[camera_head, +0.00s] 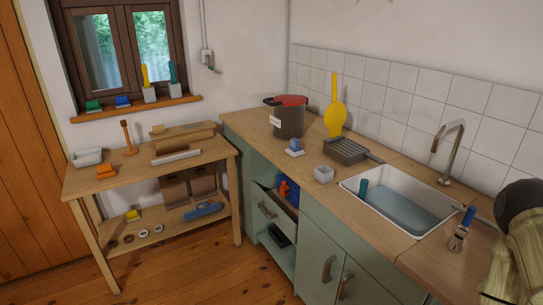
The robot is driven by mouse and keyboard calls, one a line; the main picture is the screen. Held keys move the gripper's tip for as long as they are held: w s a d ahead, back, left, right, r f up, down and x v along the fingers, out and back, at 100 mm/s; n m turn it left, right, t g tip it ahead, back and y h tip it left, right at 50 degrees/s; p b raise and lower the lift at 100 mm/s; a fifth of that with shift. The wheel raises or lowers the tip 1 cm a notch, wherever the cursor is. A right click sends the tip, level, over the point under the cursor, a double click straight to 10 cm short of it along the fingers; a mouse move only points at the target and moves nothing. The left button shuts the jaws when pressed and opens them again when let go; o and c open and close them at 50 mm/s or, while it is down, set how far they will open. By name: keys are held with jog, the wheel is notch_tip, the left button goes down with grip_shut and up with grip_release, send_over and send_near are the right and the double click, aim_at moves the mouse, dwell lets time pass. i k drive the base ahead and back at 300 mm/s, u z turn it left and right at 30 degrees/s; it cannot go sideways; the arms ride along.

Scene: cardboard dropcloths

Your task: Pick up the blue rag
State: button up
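Several small blue things show, and I cannot tell for certain which is the blue rag. A small folded-looking blue piece (123,101) lies on the windowsill, right of a similar green one (94,106). A longer blue object (203,210) lies on the lower shelf of the wooden table. My gripper is not in view.
The wooden side table (90,182) stands below the window. The counter (245,124) carries a grey pan (347,151), a small grey cup (323,174) and a sink (352,184). A drawer (266,210) looks open. Floor (190,275) is clear in front.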

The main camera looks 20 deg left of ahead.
aim_at(294, 150)
jog(key=u, duration=0.45)
jog(key=k, duration=1.1)
jog(key=z, duration=0.45)
jog(key=i, duration=1.2)
jog(key=u, duration=0.55)
jog(key=i, duration=0.55)
jog(key=u, duration=0.6)
